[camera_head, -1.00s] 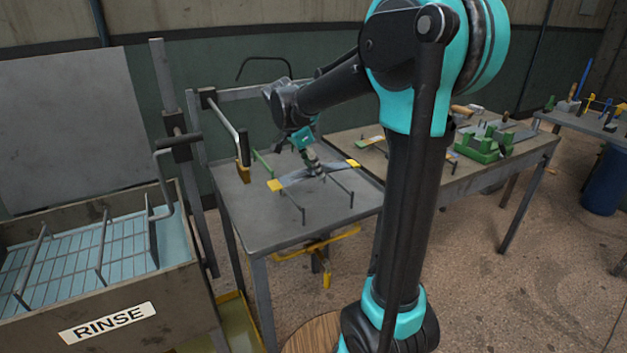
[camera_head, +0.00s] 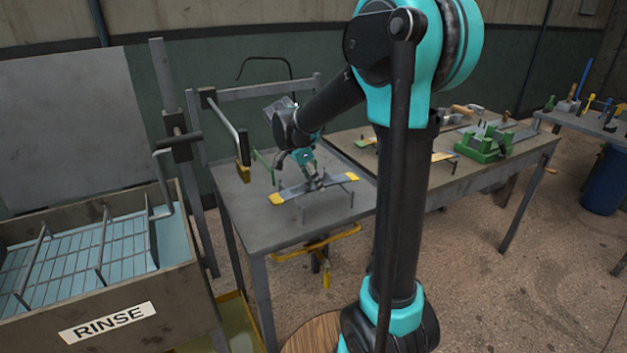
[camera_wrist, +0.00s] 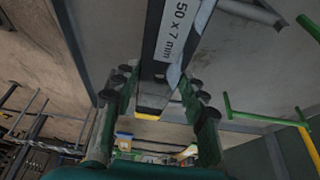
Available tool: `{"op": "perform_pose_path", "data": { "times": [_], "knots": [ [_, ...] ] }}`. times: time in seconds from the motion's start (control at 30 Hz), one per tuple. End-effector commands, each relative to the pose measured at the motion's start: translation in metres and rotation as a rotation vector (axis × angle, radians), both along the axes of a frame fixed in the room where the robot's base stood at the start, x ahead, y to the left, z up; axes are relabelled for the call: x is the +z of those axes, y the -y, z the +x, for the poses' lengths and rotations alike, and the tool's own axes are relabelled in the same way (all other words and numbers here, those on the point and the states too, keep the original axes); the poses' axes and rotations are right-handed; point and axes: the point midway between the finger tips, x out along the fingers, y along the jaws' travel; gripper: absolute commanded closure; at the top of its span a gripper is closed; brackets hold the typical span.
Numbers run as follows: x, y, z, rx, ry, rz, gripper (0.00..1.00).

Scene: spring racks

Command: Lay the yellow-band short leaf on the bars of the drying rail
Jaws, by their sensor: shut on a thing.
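The yellow-band short leaf (camera_head: 293,193) is a flat grey strip with yellow ends. My gripper (camera_head: 316,183) is shut on it near its middle, over the left table. In the wrist view the leaf (camera_wrist: 152,74) runs between the fingers of my gripper (camera_wrist: 162,95), with a white "50 x 7 mm" label and a yellow end. The thin grey bars of the drying rail (camera_head: 303,213) show below and beside the leaf, partly hidden by it. The leaf lies across them in the picture, level or nearly so. I cannot tell whether it touches them.
A rinse tank (camera_head: 110,316) with a grey rack stands at the left. A grey frame with a hanging bar (camera_head: 222,117) and a green bar (camera_head: 263,164) stand close behind the leaf. The bare table front (camera_head: 270,232) is free. A green vice (camera_head: 487,147) sits on the right bench.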

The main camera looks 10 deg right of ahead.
Motion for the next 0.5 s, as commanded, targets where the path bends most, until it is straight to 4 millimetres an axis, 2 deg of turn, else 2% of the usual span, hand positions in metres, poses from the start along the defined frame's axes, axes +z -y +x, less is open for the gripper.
{"op": "perform_pose_path", "data": {
  "times": [0.2,0.23,0.37,0.5],
  "knots": [
    [-0.0049,0.0001,0.0002,0.0,0.0,-0.001,1.0],
    [-0.0049,-0.0001,0.0003,0.0,0.0,0.0,0.54],
    [-0.0048,0.0,0.0002,0.0,0.0,0.0,0.38],
    [-0.0048,0.0,0.0002,0.0,0.0,0.0,0.37]
  ]
}}
